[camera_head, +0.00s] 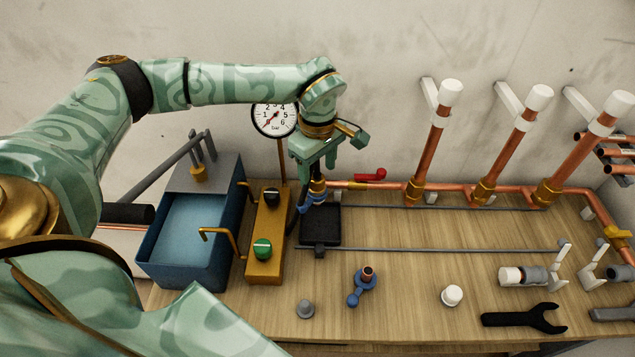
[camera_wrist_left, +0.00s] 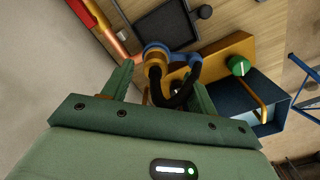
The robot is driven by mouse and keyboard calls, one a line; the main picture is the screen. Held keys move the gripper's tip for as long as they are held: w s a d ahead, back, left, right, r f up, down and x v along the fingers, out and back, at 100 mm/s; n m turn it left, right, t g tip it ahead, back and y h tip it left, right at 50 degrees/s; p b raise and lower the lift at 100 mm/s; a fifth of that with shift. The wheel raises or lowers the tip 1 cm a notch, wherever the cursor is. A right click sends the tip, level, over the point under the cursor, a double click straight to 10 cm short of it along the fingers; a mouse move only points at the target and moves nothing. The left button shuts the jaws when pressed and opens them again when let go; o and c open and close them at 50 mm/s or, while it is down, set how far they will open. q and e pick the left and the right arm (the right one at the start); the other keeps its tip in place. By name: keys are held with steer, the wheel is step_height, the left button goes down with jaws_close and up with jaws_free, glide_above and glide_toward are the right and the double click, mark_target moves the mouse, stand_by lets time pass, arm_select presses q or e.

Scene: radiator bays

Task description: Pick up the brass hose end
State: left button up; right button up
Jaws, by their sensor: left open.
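The brass hose end (camera_head: 318,184) has a brass ring and a blue collar. It stands above the back edge of a small black tray (camera_head: 321,225), by the copper pipe. My left gripper (camera_head: 316,171) is directly above it, fingers pointing down. In the left wrist view the hose end (camera_wrist_left: 155,56) shows between and just beyond the two fingers of my left gripper (camera_wrist_left: 160,80), which are apart. A black hose loops beside it. I cannot tell whether the fingers touch it. My right gripper is not in view.
A brass block (camera_head: 265,240) with green and black knobs and a blue water tank (camera_head: 190,235) stand left of the gripper. A pressure gauge (camera_head: 274,118) is behind. Copper risers (camera_head: 437,140) stand right. A blue fitting (camera_head: 362,285), a white cap (camera_head: 452,295) and a black wrench (camera_head: 525,318) lie in front.

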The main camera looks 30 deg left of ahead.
mark_target(318, 177)
arm_select(q)
steer(key=f, duration=0.3)
steer(key=f+b, duration=0.1)
steer(key=shift+w+a+f, duration=0.15)
steer(key=shift+w+f, duration=0.15)
steer(key=shift+r, duration=0.1)
steer(key=shift+c, duration=0.9)
steer(key=c, duration=0.7)
steer(key=shift+o, duration=0.2)
